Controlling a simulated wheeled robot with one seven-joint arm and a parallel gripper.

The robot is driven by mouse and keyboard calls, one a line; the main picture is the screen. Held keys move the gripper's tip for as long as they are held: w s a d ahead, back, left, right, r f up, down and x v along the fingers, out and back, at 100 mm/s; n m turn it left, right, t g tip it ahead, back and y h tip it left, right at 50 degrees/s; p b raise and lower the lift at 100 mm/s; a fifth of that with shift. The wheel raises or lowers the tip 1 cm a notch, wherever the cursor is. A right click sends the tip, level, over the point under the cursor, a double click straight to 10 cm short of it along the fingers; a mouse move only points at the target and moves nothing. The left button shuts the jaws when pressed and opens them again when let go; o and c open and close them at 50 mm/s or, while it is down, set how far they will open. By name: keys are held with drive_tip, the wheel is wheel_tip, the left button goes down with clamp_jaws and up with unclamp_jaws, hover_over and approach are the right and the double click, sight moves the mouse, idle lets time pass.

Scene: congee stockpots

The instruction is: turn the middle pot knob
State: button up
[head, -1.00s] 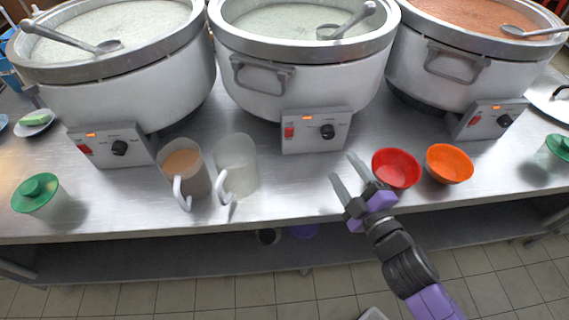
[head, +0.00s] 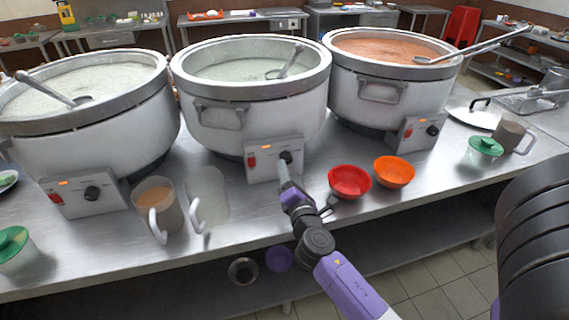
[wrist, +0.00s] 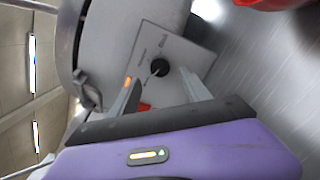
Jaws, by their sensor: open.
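The middle pot (head: 218,130) is a large white stockpot with pale congee. Its control box (head: 260,168) faces the table front and carries a red switch and a black round knob (head: 286,157). My gripper (head: 285,172) is in front of that box, its fingertips just below the knob in the head view and partly overlapping the box. In the wrist view the knob (wrist: 160,67) shows between and slightly beyond the two spread fingers of my gripper (wrist: 161,76). The gripper is open and empty. I cannot tell whether a finger touches the box.
A red bowl (head: 350,182) and an orange bowl (head: 394,172) stand right of my gripper. Two pitchers (head: 207,194) stand to the left. The left pot (head: 95,155) and right pot (head: 360,108) have similar control boxes.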

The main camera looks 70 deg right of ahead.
sight(287, 163)
drive_tip(key=shift+p+x, duration=0.45)
drive_tip(key=shift+x, duration=2.05)
drive_tip(key=shift+d, duration=0.1)
clamp_jaws()
